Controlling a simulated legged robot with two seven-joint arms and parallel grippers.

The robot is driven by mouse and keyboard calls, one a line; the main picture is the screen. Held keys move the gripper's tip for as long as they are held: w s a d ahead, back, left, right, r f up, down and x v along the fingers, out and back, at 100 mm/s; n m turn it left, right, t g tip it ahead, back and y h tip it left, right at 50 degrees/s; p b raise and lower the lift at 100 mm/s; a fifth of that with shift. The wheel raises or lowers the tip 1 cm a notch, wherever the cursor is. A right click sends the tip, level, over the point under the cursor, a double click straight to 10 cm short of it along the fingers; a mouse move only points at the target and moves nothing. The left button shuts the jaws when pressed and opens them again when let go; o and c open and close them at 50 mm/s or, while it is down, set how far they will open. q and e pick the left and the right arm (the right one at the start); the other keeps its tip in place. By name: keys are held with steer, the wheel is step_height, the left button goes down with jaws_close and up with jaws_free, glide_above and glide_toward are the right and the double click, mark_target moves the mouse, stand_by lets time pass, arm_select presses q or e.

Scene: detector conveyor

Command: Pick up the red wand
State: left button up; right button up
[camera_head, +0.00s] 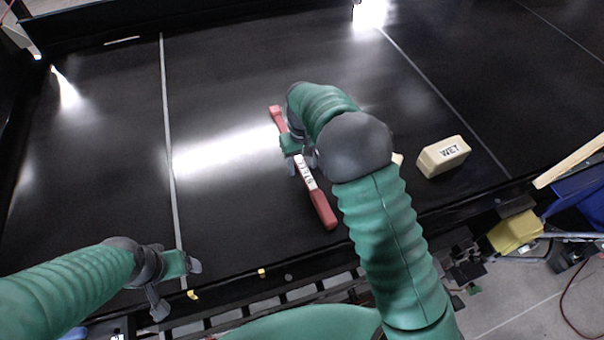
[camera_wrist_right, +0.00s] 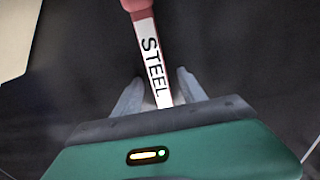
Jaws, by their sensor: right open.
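The red wand (camera_head: 322,208) lies on the black conveyor belt, with a white middle label. In the right wrist view the label reads STEEL, and the wand (camera_wrist_right: 152,58) runs down between the fingers. My right gripper (camera_head: 293,163) is over the wand's middle. In the right wrist view my right gripper (camera_wrist_right: 157,90) is open, with one finger on each side of the wand and gaps beside it. Part of the wand is hidden behind my right gripper. My left gripper (camera_head: 178,290) is near the belt's front edge, away from the wand, with its fingers apart and empty.
A cream block (camera_head: 444,156) marked WET sits on the belt to the right of my right arm. A yellow object (camera_head: 515,231) and a blue bin (camera_head: 580,200) are beyond the belt's front edge at right. The belt's left part is clear.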

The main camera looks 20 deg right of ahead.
steer(key=shift+s+a+r, duration=0.1)
steer(key=shift+s+r, duration=0.1)
steer(key=shift+s, duration=0.3)
steer(key=shift+c, duration=1.3)
steer(key=shift+w+d+f, duration=0.2)
steer(key=shift+w+d, duration=0.05)
steer(key=c, duration=0.7)
jaws_close()
steer(key=shift+a+r, duration=0.1)
